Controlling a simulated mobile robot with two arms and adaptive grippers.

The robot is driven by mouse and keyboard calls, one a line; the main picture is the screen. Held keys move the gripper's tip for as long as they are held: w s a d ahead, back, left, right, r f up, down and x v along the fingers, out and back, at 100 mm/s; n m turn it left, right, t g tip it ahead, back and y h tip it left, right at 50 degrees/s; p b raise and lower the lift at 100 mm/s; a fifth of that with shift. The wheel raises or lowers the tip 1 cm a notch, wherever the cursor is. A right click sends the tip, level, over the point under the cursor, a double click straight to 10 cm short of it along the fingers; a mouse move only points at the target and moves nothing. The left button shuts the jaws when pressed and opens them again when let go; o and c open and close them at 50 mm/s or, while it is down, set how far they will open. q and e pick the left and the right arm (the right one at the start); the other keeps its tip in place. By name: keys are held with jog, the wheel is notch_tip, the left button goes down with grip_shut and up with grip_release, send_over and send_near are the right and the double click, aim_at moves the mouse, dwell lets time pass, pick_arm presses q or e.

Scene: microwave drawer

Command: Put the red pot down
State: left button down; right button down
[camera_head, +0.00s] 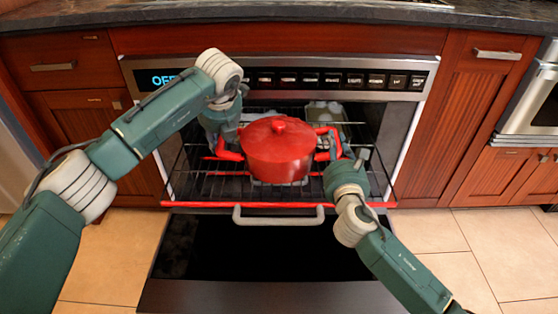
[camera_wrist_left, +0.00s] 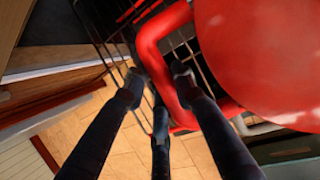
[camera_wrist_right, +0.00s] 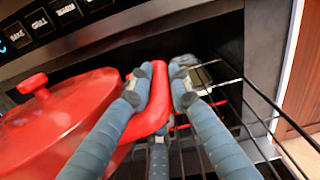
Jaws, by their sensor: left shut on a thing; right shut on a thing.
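The red pot (camera_head: 279,152) has its lid on and sits upright at the wire rack (camera_head: 200,188) pulled out of the open oven. I cannot tell whether its base touches the rack. My left gripper (camera_head: 226,140) is at the pot's left handle; in the left wrist view its fingers (camera_wrist_left: 160,88) are around the red handle (camera_wrist_left: 152,48). My right gripper (camera_head: 340,158) is at the right handle; in the right wrist view its fingers (camera_wrist_right: 160,85) close on that handle (camera_wrist_right: 157,108). The pot body also shows in the left wrist view (camera_wrist_left: 270,50) and right wrist view (camera_wrist_right: 60,115).
The oven door (camera_head: 260,255) is folded down in front, with a grey handle (camera_head: 278,220). A red bar (camera_head: 190,204) edges the rack's front. Pale items (camera_head: 324,110) sit behind the pot. The control panel (camera_head: 300,78) is above. Wooden cabinets (camera_head: 460,120) flank the oven.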

pick_arm(q)
jog(key=shift+r, duration=0.35)
pick_arm(e)
jog(key=shift+d+r, duration=0.1)
jog(key=shift+r, duration=0.4)
pick_arm(q)
jog(key=shift+f, duration=0.25)
pick_arm(e)
jog(key=shift+f, duration=0.25)
